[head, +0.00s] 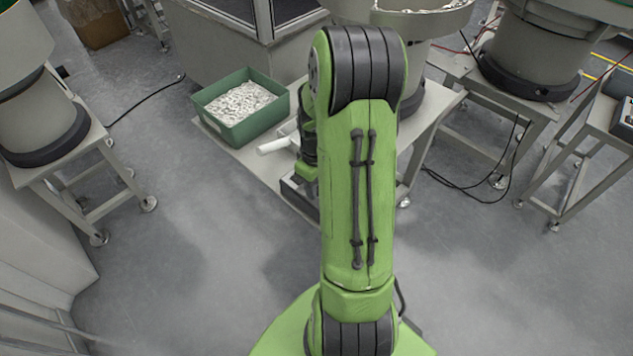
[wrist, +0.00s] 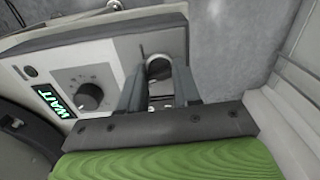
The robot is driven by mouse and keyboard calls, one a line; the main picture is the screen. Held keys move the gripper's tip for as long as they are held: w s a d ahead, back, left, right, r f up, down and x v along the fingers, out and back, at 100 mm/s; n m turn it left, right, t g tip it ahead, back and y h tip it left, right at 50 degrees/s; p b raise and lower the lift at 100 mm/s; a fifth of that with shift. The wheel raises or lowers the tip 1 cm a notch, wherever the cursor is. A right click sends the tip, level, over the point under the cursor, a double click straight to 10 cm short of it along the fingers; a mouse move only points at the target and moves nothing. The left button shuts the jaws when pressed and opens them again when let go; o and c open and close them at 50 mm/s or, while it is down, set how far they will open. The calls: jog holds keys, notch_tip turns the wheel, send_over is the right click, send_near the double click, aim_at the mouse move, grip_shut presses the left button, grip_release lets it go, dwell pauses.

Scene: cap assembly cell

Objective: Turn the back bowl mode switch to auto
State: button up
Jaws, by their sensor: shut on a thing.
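In the wrist view, a pale control box with a grey front panel (wrist: 110,60) fills the upper left. My gripper (wrist: 159,74) is at the panel's right part, its two dark fingers on either side of the mode switch (wrist: 158,66) and shut on it. Only the rounded, light top of the switch shows between the fingers; its pointer and position labels cannot be read. In the head view, my arm hides the gripper and the switch. Part of the dark-fronted control box (head: 299,200) shows beside my arm.
The panel also has a black round knob (wrist: 90,96) and a lit green display (wrist: 54,101) reading WAIT. A green bin (head: 243,130) of small white parts and a white cylindrical thing (head: 273,146) stand on the table (head: 262,168). Open floor (head: 180,250) lies to the left.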

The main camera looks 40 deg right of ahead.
jog(key=n, duration=0.5)
jog(key=shift+n, duration=0.4)
dwell(0.4)
jog(key=o, duration=1)
jog(key=shift+o, duration=0.2)
notch_tip(320, 180, up, 16)
jog(key=p, duration=0.5)
jog(key=shift+f, duration=0.15)
